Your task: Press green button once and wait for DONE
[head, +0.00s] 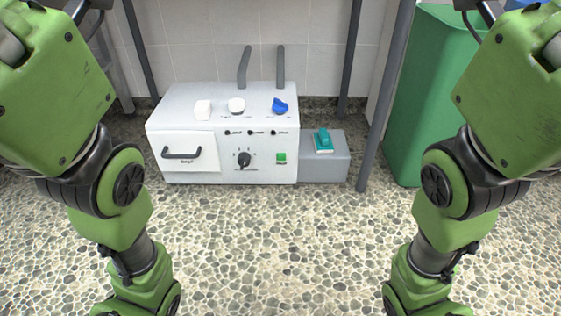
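The green button (281,157) is a small square on the front of a white machine (205,135), right of a black dial (244,159). A few small dark indicators with labels too small to read sit in a row above it; I cannot tell which one is DONE or whether any is lit. My two green arms come in from the left and right and run down past the bottom edge of the head view. Neither gripper is in view.
A drawer with a dark handle (181,153) is at the machine's left. White and blue items (279,106) sit on top. A grey box (325,168) with a teal switch-like piece (323,140) adjoins at right. A green bin (430,95) stands farther right. The pebbled floor in front is clear.

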